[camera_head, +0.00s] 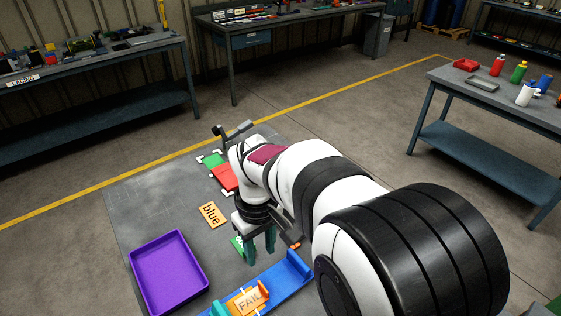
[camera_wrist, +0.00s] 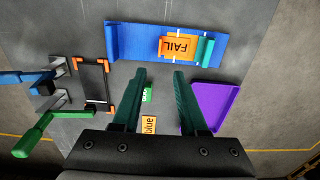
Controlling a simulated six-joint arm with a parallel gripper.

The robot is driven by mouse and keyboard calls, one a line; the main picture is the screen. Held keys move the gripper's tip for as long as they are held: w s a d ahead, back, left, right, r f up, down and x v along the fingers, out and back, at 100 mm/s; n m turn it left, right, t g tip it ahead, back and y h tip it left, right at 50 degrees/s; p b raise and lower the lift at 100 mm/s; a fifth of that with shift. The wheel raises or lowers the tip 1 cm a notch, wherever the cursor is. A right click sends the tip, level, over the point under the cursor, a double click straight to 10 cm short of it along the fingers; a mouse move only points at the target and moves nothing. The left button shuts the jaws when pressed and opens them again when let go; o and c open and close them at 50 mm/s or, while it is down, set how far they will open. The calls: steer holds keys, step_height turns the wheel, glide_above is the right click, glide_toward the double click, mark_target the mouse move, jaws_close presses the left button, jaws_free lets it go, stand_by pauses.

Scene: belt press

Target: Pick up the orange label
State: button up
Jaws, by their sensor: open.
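My gripper (camera_head: 260,252) hangs over the grey mat, fingers apart and empty; it also shows in the wrist view (camera_wrist: 160,75). Two labels look orange. One, marked "FAIL" (camera_head: 249,300), lies on an orange piece on the blue track; in the wrist view (camera_wrist: 178,47) it is ahead of the fingertips, slightly right. The other, a lighter orange one marked "blue" (camera_head: 211,214), lies flat on the mat left of my gripper; in the wrist view (camera_wrist: 149,125) it is between the fingers near the palm, partly cut off. A green label (camera_wrist: 147,94) lies below the fingers, partly hidden in the head view.
The blue track (camera_head: 275,284) has raised ends. A purple tray (camera_head: 167,272) stands left on the mat. Red (camera_head: 224,177) and green (camera_head: 212,160) pieces lie behind my gripper. In the wrist view, a dark panel with orange corners (camera_wrist: 93,84) and blue and green levers stand left.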

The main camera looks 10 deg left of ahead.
mark_target(263, 286)
step_height(263, 286, down, 15)
steer(key=shift+a, duration=0.1)
jaws_close()
stand_by(0.4)
